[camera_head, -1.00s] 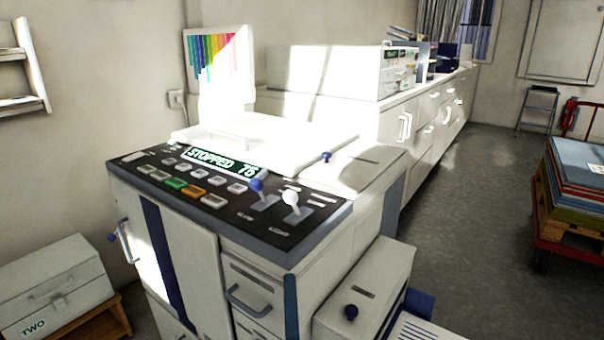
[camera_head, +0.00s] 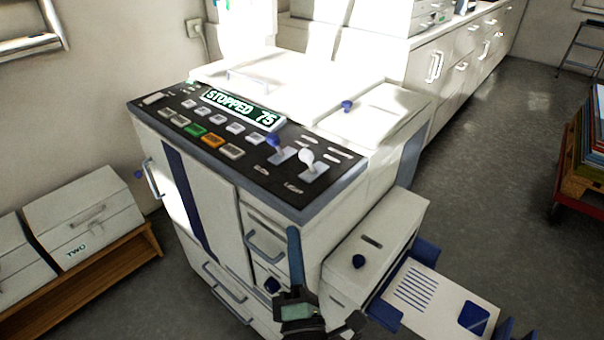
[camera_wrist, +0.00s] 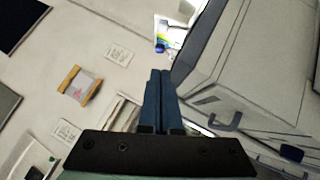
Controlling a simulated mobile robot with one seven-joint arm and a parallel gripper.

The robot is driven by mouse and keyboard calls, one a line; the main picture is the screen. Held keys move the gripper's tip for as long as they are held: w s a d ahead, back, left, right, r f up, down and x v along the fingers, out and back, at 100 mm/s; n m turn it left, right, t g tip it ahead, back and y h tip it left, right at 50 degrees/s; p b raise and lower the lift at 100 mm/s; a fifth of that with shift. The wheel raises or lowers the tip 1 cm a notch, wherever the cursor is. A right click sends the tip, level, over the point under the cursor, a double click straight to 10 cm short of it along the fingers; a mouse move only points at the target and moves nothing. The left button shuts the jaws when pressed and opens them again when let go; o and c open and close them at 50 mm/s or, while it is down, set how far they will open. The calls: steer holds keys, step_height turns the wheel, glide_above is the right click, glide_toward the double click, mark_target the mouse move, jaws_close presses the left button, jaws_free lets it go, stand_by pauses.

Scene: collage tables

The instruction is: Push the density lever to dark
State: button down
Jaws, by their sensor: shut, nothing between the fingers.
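The density lever (camera_head: 306,156) has a white knob and stands in a grey slot on the black control panel, at its right end. The label by the near end of its slot seems to read LIGHT. A similar lever with a blue knob (camera_head: 274,141) stands just left of it. My gripper (camera_head: 293,232) is at the front right corner of the machine, below the panel edge, with its dark blue fingers pointing up. It is apart from both levers. In the wrist view its fingers (camera_wrist: 160,75) are together and empty; neither lever can be made out there.
The display (camera_head: 240,107) reads STOPPED with a number. Several buttons line the panel beside the levers. A white box (camera_head: 372,245) with a blue knob and a paper tray (camera_head: 436,292) jut out at the right. Boxes on a wooden bench (camera_head: 80,278) stand at the left.

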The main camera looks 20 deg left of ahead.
mark_target(288, 202)
steer(key=p+x, duration=0.1)
steer(key=x, duration=0.9)
steer(key=shift+r, duration=0.2)
steer(key=shift+w+d+r+p, duration=0.3)
steer(key=shift+w+p, duration=0.1)
steer(key=shift+w, duration=0.15)
steer(key=shift+w+d+r+p, duration=0.25)
steer(key=shift+w+r+p, duration=0.1)
steer(key=shift+w, duration=0.15)
steer(key=shift+w+d, duration=0.2)
steer(key=shift+w, duration=0.3)
steer(key=shift+r, duration=0.15)
steer(key=shift+r+m+p, duration=0.15)
steer(key=shift+m+p, duration=0.15)
steer(key=shift+p, duration=0.7)
